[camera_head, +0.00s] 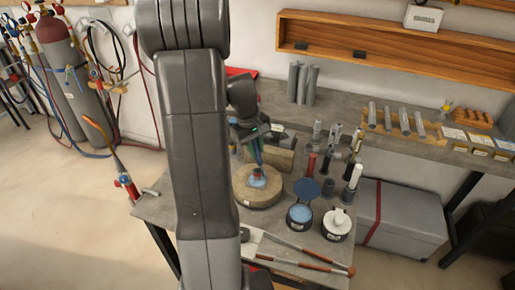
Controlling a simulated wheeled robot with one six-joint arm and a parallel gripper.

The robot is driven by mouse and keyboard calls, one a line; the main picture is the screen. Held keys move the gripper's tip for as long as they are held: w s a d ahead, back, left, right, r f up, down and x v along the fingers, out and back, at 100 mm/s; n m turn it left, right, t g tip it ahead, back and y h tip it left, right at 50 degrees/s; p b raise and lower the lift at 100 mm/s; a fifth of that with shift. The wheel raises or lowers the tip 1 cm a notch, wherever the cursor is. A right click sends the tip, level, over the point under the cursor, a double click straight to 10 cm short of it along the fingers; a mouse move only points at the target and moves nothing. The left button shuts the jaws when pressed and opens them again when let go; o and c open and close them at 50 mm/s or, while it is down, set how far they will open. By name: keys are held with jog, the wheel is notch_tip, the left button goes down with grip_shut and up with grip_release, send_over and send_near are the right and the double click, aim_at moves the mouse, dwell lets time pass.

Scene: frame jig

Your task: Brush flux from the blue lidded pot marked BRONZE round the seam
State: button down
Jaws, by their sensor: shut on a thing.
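My gripper (254,136) points down over the round tan block (258,197) on the bench. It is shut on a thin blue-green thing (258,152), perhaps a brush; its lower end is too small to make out. Just below it a small reddish and blue workpiece (257,179) stands on the block; the seam cannot be made out, nor whether the held thing touches it. A dark pot with blue contents (300,215) stands open to the right, its blue lid (306,188) raised behind it. Its marking is not readable.
A pot with a white top (338,222) stands right of the blue one. Two long-handled brushes (305,265) lie at the front edge. Several upright tools (328,165) stand behind the pots. My arm hides the bench's left part. A grey box (400,222) stands to the right.

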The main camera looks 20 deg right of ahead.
jog(key=shift+w+a, duration=1.2)
jog(key=shift+a, duration=0.6)
jog(key=shift+s+d, duration=0.5)
jog(key=shift+d, duration=0.25)
jog(key=shift+s+d, duration=0.45)
jog(key=shift+d, duration=0.3)
jog(key=shift+s+d, duration=0.5)
jog(key=shift+d, duration=0.25)
jog(key=shift+r, duration=0.1)
notch_tip(320, 180, up, 7)
jog(key=p, duration=0.5)
